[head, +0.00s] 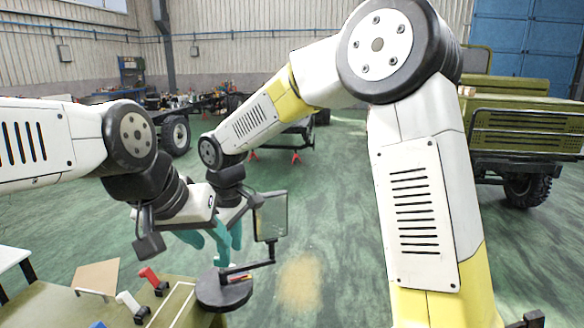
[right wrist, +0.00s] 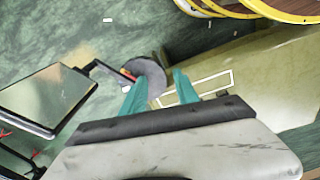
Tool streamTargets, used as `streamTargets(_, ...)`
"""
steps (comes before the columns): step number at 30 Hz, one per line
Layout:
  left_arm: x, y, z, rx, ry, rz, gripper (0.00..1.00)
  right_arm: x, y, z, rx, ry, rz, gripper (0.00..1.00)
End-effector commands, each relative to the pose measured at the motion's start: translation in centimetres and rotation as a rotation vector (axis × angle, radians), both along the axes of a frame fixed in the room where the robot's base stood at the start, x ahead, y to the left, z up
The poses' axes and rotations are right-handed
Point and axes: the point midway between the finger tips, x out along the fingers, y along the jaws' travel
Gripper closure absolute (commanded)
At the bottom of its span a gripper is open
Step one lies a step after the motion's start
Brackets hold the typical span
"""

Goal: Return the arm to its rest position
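In the head view, my right arm comes in from the right, bends high and reaches down. Its gripper (head: 230,246) has teal fingers and hangs above the round dark base of a screen stand. In the right wrist view, the right gripper (right wrist: 159,77) shows two teal fingers set apart, with nothing held between them. My left arm comes in from the left. Its gripper (head: 192,239) is close beside the right one, and its fingers are mostly hidden behind its own wrist. The two arms' ends overlap in the picture; I cannot tell whether they touch.
The stand's screen (head: 271,216) is beside the right gripper, above its round base (head: 223,291). The olive table (head: 58,297) bears a red-handled clamp (head: 151,278) and a white-handled one (head: 129,303). A green truck (head: 520,122) stands at right. Open green floor lies between.

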Motion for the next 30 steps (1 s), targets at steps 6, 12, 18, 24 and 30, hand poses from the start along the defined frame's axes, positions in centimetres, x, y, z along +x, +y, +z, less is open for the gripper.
streamTargets(6, 0.0, 0.0, 0.0, 0.000, 0.000, 0.000, 0.64, 0.0, -6.5, 4.4, 0.057, -0.060, -0.194, 0.64)
streamTargets(12, 0.0, 0.0, 0.0, 0.000, 0.000, 0.000, 0.64, -2.2, -15.0, 8.8, 0.156, -0.129, -0.480, 0.64)
streamTargets(18, 0.0, 0.0, 0.0, 0.000, 0.000, 0.000, 0.64, -6.4, -22.3, 11.3, 0.282, -0.196, -0.768, 0.64)
streamTargets(24, 0.0, 0.0, 0.0, 0.000, 0.000, 0.000, 0.64, -10.7, -26.7, 11.9, 0.411, -0.248, -1.002, 0.64)
streamTargets(30, 0.0, 0.0, 0.0, 0.000, 0.000, 0.000, 0.64, -12.8, -28.3, 11.8, 0.482, -0.271, -1.111, 0.64)
